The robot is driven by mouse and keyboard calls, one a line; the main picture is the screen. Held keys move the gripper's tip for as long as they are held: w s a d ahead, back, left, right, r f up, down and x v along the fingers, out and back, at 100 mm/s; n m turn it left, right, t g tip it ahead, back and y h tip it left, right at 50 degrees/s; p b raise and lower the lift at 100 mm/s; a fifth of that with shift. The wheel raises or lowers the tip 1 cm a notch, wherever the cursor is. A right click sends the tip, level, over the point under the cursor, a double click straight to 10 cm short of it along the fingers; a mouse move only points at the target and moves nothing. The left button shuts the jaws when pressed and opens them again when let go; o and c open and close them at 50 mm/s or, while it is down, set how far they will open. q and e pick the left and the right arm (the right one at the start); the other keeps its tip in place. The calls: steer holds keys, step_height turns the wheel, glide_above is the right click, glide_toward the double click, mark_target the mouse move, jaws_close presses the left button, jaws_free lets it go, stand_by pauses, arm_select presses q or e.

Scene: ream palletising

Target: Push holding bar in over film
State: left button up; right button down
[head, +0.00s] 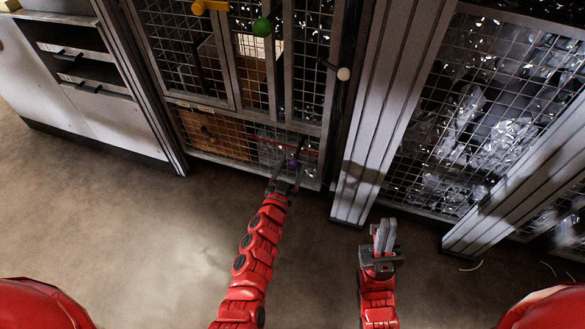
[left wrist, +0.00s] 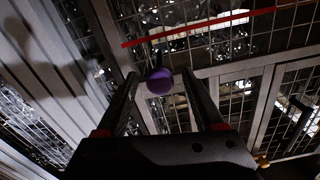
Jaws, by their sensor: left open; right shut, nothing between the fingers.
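A purple knob (head: 293,164), apparently the end of the holding bar, sticks out low on the mesh-fronted cabinet. It also shows in the left wrist view (left wrist: 160,82), with a short dark rod behind it. My left gripper (head: 287,178) is open, its fingertips on either side of the knob; I cannot tell whether they touch it. A thin red strip (head: 288,146) runs across the mesh just above the knob. Shiny crumpled film shows behind the mesh; where the bar meets it is hidden. My right gripper (head: 384,236) is shut and empty over the floor, away from the cabinet.
A green knob (head: 262,27), a yellow handle (head: 208,6) and a white knob (head: 343,73) stick out higher on the cabinet. A ribbed post (head: 375,120) stands to its right, before another mesh bay (head: 480,120). Drawers (head: 75,60) are at left.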

arm_select(q)
steer(key=shift+w+d, duration=0.15)
steer(key=shift+w, duration=0.2)
jaws_close()
stand_by(1.2)
